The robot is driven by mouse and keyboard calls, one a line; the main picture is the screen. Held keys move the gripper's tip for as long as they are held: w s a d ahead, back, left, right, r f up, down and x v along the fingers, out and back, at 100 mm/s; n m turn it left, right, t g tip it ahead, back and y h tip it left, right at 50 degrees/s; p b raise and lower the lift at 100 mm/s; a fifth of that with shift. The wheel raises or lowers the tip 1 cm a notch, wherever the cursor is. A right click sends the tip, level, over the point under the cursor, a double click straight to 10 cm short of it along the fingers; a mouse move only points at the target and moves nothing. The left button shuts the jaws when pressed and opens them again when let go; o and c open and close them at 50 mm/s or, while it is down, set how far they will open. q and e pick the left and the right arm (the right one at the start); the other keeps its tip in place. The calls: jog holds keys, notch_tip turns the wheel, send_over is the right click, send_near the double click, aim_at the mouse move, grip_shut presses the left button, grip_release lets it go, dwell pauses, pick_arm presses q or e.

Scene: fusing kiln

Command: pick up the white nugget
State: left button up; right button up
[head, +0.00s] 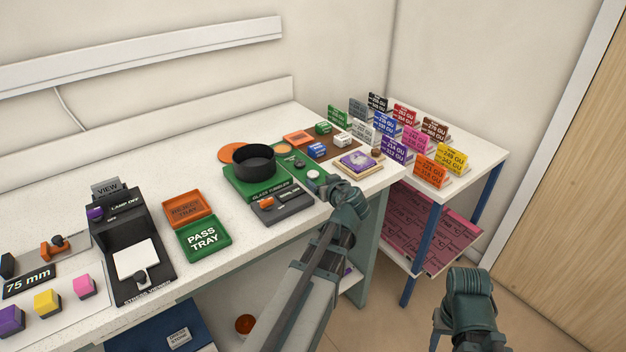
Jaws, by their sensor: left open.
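A small white block (343,140), which looks like the white nugget, sits on a brown mat (331,153) towards the back right of the white bench. A green block (323,128) and a blue block (317,149) sit near it on the mat. My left gripper (330,182) is open and empty at the bench's front edge, beside the green tumbler, nearer to me than the white block and apart from it. My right gripper (469,280) is low at the right, away from the bench; its jaws cannot be made out.
The green tumbler base (243,187) carries a black drum (254,161). A purple-topped stack (357,161) lies right of the mat. Coloured sign cards (431,173) crowd the side table. The green pass tray (204,237) and black stress viewer (138,262) stand left. The bench's middle back is clear.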

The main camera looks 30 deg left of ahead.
aim_at(315, 175)
pick_arm(q)
jog(key=shift+w+a+f, duration=0.2)
jog(key=shift+w+a, duration=0.1)
jog(key=shift+a, duration=0.1)
jog(key=b+x, duration=0.2)
jog(key=x, duration=0.3)
jog(key=shift+w+a+f, duration=0.1)
jog(key=shift+c, duration=0.2)
grip_shut()
